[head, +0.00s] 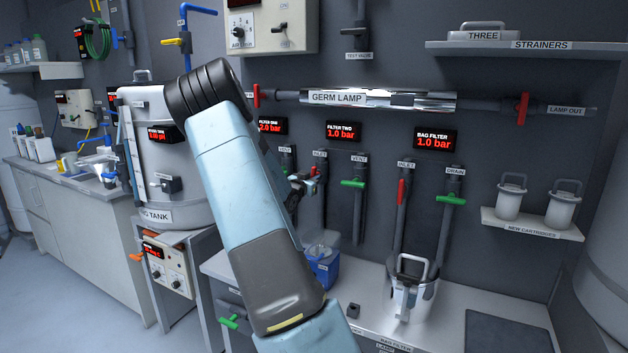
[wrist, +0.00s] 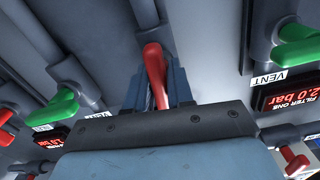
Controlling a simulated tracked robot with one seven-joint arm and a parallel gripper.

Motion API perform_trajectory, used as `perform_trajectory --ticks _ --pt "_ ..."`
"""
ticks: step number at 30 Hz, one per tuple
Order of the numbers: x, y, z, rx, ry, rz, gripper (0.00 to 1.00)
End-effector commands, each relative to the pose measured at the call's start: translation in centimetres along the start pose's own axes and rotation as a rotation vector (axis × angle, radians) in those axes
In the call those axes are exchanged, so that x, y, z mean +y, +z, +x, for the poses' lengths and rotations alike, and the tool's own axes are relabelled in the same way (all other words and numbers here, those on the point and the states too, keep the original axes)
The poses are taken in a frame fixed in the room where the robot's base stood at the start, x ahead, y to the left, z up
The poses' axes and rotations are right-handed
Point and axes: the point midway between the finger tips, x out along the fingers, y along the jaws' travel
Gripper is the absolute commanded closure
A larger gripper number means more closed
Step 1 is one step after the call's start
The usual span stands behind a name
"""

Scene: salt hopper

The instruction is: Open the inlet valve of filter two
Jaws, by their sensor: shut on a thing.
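The filter two display (head: 343,131) reads 1.0 bar on the back wall. The filter two inlet pipe, labelled INLET (head: 319,154), stands just left of its VENT pipe with a green lever (head: 353,184). My gripper (head: 303,183) is at the inlet pipe. In the wrist view, my gripper (wrist: 156,92) is shut on the red inlet lever (wrist: 154,68), which sits between the two fingers. In the head view, only a bit of red shows there, partly hidden by the gripper, so I cannot tell the lever's angle well.
In the wrist view, green vent levers stand to the right (wrist: 298,45) and left (wrist: 62,108). The bag filter's red inlet lever (head: 402,192) and green drain lever (head: 451,200) are further right. A metal pot (head: 404,292) and blue container (head: 322,268) stand on the bench below.

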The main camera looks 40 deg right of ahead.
Motion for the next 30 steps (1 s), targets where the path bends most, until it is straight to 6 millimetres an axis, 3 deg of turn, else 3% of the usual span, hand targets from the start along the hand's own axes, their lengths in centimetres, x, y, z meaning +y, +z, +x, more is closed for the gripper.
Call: perform_trajectory --ticks 9,25,26,30 --pt "-0.4 0.14 -0.18 -0.002 -0.007 -0.117 1.0" --pt "-0.58 -0.01 -0.16 0.001 -0.01 -0.14 1.0" --pt "-0.59 -0.02 -0.16 0.001 -0.01 -0.14 0.77" --pt "-0.52 -0.04 -0.12 0.001 -0.009 -0.139 0.64"
